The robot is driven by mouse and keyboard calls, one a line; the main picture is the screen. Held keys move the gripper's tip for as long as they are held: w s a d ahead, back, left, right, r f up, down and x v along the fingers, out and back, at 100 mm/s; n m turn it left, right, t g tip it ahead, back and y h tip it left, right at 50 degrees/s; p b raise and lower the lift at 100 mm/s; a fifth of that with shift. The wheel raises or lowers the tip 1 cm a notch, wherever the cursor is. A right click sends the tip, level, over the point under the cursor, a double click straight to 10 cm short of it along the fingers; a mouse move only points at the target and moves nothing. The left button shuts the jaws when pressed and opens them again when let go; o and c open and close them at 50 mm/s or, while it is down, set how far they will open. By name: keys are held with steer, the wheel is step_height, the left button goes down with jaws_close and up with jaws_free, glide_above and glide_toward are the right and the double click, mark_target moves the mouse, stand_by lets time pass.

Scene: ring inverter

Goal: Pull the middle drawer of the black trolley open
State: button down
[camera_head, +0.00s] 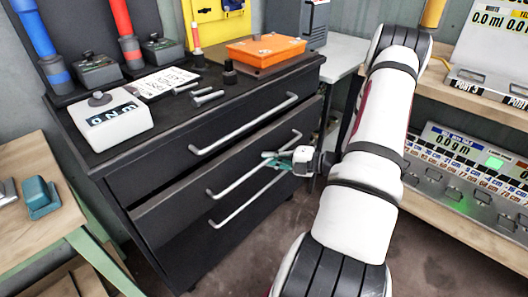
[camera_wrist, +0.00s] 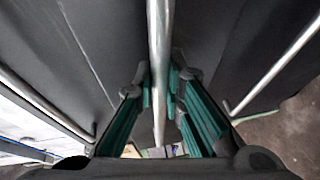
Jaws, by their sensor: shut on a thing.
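The black trolley (camera_head: 120,190) stands in the middle of the head view, with three long silver handles on its front. The middle drawer (camera_head: 165,205) has its front standing out a little beyond the top drawer's front. Its handle (camera_head: 235,184) is a straight bar. My gripper (camera_head: 278,160) is at the right half of that handle. In the wrist view, my gripper (camera_wrist: 160,88) has its green-padded fingers on both sides of the silver bar (camera_wrist: 160,40), shut on it. The fingers hide part of the handle in the head view.
The top drawer handle (camera_head: 245,125) lies above my gripper and the bottom drawer handle (camera_head: 235,207) below. A white device (camera_head: 110,122) and an orange case (camera_head: 265,49) sit on the trolley top. A wooden table (camera_head: 30,225) is at left; shelves with instruments (camera_head: 465,165) are at right.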

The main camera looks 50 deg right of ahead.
steer(key=s+p, duration=0.5)
steer(key=s, duration=2)
steer(key=shift+s+p, duration=0.25)
steer(key=shift+p, duration=0.15)
steer(key=c, duration=1.7)
jaws_free()
steer(key=shift+o, duration=0.2)
steer(key=shift+s, duration=0.1)
steer(key=v, duration=1.1)
steer(key=shift+s+d, duration=0.2)
steer(key=shift+s, duration=0.1)
steer(key=shift+r, duration=0.1)
